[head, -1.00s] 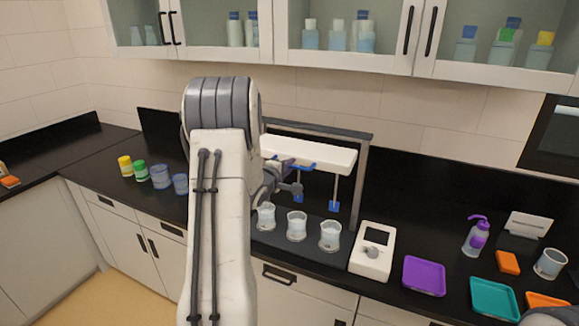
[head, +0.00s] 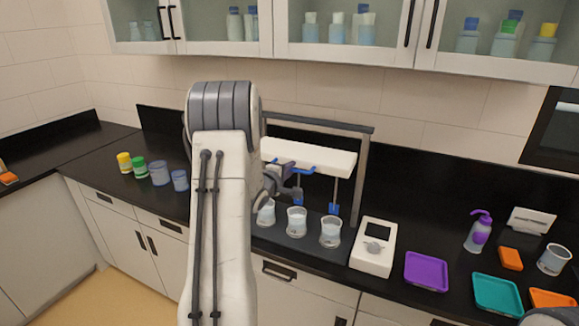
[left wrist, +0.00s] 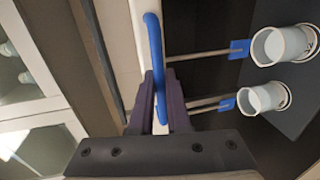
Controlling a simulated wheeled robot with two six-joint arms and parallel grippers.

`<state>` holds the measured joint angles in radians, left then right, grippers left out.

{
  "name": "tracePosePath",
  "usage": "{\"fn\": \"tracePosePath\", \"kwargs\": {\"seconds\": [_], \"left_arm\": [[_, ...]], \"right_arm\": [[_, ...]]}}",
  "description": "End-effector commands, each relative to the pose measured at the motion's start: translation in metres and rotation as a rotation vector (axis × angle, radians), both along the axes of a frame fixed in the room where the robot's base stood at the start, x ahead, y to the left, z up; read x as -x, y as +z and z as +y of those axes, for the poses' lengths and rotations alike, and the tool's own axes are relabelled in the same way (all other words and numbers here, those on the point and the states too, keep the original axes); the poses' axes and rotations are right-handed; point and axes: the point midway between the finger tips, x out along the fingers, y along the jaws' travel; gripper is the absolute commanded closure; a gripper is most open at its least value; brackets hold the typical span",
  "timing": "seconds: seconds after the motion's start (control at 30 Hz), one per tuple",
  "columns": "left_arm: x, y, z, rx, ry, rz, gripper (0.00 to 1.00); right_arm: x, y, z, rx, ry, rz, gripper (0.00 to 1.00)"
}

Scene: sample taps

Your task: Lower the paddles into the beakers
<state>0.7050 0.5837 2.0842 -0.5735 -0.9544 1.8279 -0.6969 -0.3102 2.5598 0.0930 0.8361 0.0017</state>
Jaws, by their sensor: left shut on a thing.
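A white bar (head: 325,160) with a blue handle (head: 300,168) spans the grey stand. Thin rods hang from it with blue paddles (head: 333,209) at their lower ends. Three clear beakers (head: 330,233) stand in a row below. The visible paddle ends are just above beaker-rim height in the head view; in the left wrist view the paddles (left wrist: 239,48) are still outside the beakers (left wrist: 283,46). My left gripper (left wrist: 158,88) is shut on the blue handle (left wrist: 155,40). In the head view the left gripper (head: 292,190) is partly hidden by my arm, as is the bar's left end.
The grey stand frame (head: 363,180) rises beside the bar. A white control box (head: 372,262) with a dial stands right of the beakers. Purple (head: 427,271) and teal (head: 497,295) trays lie further right. Capped jars (head: 140,167) stand at left. Cabinets hang above.

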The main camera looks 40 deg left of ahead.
Motion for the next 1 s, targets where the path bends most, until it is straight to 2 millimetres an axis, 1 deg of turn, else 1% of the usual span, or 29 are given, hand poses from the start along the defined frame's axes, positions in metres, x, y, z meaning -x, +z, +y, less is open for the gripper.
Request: {"fn": "tracePosePath", "kwargs": {"seconds": [0.03,0.2,0.3,0.4,0.47,0.83,0.87,0.9,0.93,1.0], "left_arm": [[0.001,-0.028,0.0,0.005,0.001,0.009,1.0],[0.001,-0.069,0.0,0.005,0.001,0.009,1.0],[0.001,-0.087,0.0,0.004,0.0,0.008,1.0],[0.001,-0.098,0.0,0.004,0.001,0.007,1.0],[0.001,-0.102,0.0,0.004,0.001,0.007,1.0],[0.002,-0.105,-0.001,0.007,0.002,0.015,1.0],[0.002,-0.106,-0.001,0.008,0.002,0.016,0.74],[0.002,-0.105,-0.001,0.007,0.002,0.015,0.59],[0.002,-0.105,-0.001,0.006,0.002,0.014,0.55],[0.002,-0.104,-0.001,0.006,0.001,0.012,0.55]], "right_arm": [[0.0,-0.02,0.0,0.001,-0.001,0.001,0.5],[0.0,-0.048,0.0,0.001,0.0,0.001,0.5],[0.0,-0.06,0.0,0.001,0.001,0.001,0.5],[0.0,-0.068,0.0,0.001,0.001,0.001,0.5],[0.0,-0.07,0.0,0.001,0.002,0.001,0.5],[0.0,-0.069,0.0,0.0,0.002,0.0,0.5],[0.0,-0.069,0.0,0.0,0.002,0.0,0.5],[0.0,-0.069,0.0,0.0,0.002,0.0,0.5],[0.0,-0.069,0.0,0.0,0.002,0.0,0.5],[0.0,-0.069,0.0,0.0,0.002,0.0,0.5]]}}
